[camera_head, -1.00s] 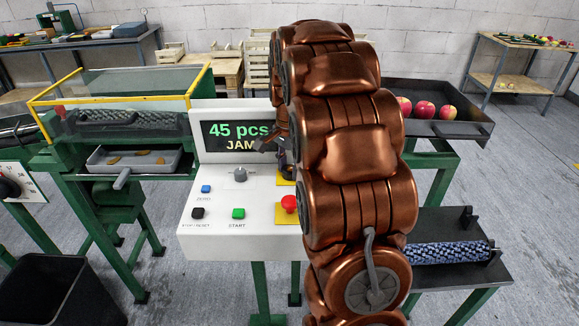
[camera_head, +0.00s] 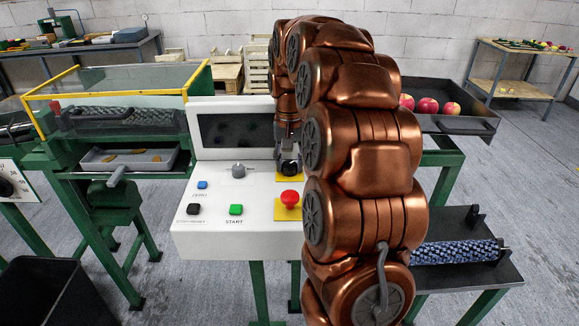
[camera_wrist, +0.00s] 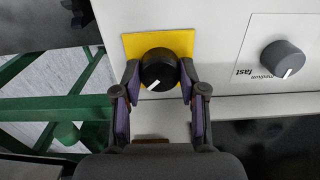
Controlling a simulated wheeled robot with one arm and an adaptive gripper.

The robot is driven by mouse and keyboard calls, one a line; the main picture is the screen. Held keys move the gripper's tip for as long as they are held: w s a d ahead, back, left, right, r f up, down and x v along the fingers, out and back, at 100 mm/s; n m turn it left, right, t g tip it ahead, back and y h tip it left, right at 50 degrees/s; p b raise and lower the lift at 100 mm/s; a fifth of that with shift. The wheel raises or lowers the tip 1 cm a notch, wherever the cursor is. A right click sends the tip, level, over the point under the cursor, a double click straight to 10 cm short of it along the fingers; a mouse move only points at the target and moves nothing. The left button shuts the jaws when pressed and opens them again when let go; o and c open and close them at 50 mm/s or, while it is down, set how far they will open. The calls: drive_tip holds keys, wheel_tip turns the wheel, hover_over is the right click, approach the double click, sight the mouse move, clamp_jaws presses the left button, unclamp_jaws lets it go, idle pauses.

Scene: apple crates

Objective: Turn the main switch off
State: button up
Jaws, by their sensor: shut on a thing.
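The main switch is a black round knob (camera_wrist: 158,68) on a yellow plate (camera_wrist: 182,42) on the white control panel. In the wrist view its white mark points down and to the left. My gripper (camera_wrist: 159,75) is shut on the knob, one finger on each side. In the head view my gripper (camera_head: 288,158) points down onto the dark knob (camera_head: 289,170), and my arm hides part of the panel's right side. The panel's display (camera_head: 235,130) is dark and shows no text.
A red mushroom button (camera_head: 290,198) sits close in front of the switch. A grey speed knob (camera_head: 239,170) is to the left, with blue (camera_head: 202,185), black (camera_head: 194,209) and green (camera_head: 236,210) buttons. A tray with apples (camera_head: 450,125) stands at the right.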

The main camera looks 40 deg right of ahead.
sight(289, 164)
drive_tip(key=n, duration=0.4)
drive_tip(key=shift+n+b, duration=0.3)
drive_tip(key=shift+b, duration=0.1)
drive_tip(key=shift+n, duration=2.2)
drive_tip(key=o, duration=1.1)
drive_tip(key=shift+o, duration=0.2)
drive_tip(key=shift+r, duration=0.15)
wheel_tip(289, 164, up, 12)
drive_tip(key=shift+a, duration=0.1)
